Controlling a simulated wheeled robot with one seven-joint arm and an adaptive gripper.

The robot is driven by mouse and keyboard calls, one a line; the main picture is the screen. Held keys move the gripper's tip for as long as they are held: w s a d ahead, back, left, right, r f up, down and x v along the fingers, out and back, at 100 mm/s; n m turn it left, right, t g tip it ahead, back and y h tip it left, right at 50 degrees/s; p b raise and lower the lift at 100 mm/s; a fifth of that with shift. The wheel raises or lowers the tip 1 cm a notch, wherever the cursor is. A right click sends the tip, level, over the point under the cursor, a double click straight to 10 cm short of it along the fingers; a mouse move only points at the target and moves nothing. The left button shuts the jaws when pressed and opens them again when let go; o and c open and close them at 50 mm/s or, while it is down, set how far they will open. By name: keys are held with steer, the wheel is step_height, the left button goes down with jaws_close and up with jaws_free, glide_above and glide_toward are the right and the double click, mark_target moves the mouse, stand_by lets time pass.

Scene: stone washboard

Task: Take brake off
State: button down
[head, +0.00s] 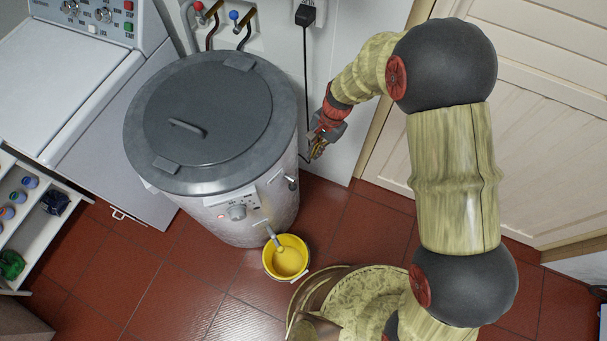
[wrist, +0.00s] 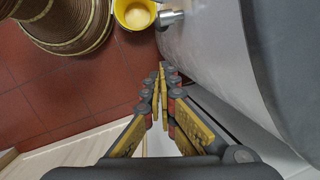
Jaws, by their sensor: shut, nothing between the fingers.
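A round grey metal drum machine (head: 210,205) with a dark lid (head: 208,108) stands left of my arm. A small dark lever with a metal mount (head: 291,183) sticks out from its right side; I cannot tell for sure that it is the brake. My gripper (head: 316,153) is beside the drum's right side, above and slightly right of this lever, apart from it. In the wrist view my gripper (wrist: 162,72) has its fingertips together and empty, alongside the drum's pale wall (wrist: 215,60). The lever cannot be made out in the wrist view.
A yellow bucket (head: 286,258) stands on the red tile floor under the drum's spout (head: 271,236). The wall and a black cable (head: 305,90) are close behind my gripper. A white washer (head: 60,80) stands left.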

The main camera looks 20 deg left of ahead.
mark_target(292, 183)
steer(key=shift+f, duration=0.1)
steer(key=s+a+b+x, duration=0.1)
steer(key=b+x, duration=0.3)
steer(key=x, duration=0.8)
steer(key=shift+s, duration=0.85)
